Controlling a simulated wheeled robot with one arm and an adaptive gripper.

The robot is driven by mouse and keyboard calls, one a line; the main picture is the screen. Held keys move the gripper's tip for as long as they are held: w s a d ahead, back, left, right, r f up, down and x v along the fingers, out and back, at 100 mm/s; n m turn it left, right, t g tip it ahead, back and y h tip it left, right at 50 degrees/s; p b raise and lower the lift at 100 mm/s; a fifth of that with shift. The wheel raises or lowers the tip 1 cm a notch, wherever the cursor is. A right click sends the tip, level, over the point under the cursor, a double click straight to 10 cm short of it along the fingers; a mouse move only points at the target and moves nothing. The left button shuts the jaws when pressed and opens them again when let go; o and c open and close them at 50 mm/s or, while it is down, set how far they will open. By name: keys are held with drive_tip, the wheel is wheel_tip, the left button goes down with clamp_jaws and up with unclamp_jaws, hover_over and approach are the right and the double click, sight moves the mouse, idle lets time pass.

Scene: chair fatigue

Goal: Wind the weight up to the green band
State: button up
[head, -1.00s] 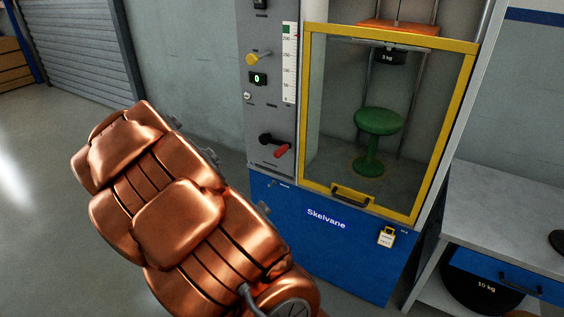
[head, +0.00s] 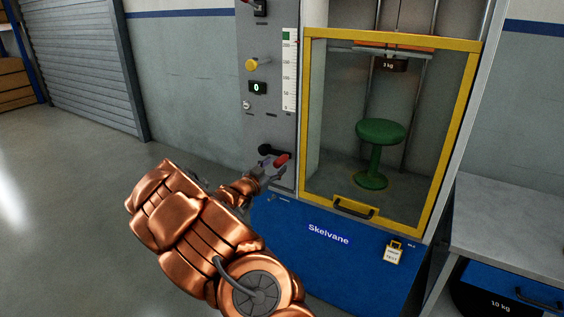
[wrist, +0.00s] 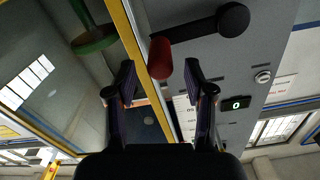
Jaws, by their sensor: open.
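The crank has a black arm (head: 266,150) and a red handle (head: 282,160) on the grey panel. In the wrist view the red handle (wrist: 160,58) lies between and just beyond the fingertips, with the black crank hub (wrist: 233,18) to the upper right. My gripper (head: 268,172) is open beside the handle; its two fingers also show in the wrist view (wrist: 160,78). Contact cannot be told. The weight (head: 391,64), marked 5 kg or similar, hangs high behind the yellow-framed guard. The green band (head: 286,36) tops the white scale (head: 289,80). The display (head: 257,87) reads 0.
A green stool (head: 375,150) stands inside the cabinet below the weight. The yellow guard frame (head: 306,120) is down, close to the crank's right. A yellow knob (head: 252,65) sticks out above the display. A bench (head: 510,215) stands at the right. Floor at the left is clear.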

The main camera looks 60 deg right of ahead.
sight(281, 160)
drive_tip(key=shift+w+d, duration=0.1)
drive_tip(key=shift+d, duration=2.5)
drive_tip(key=shift+c, duration=0.2)
clamp_jaws()
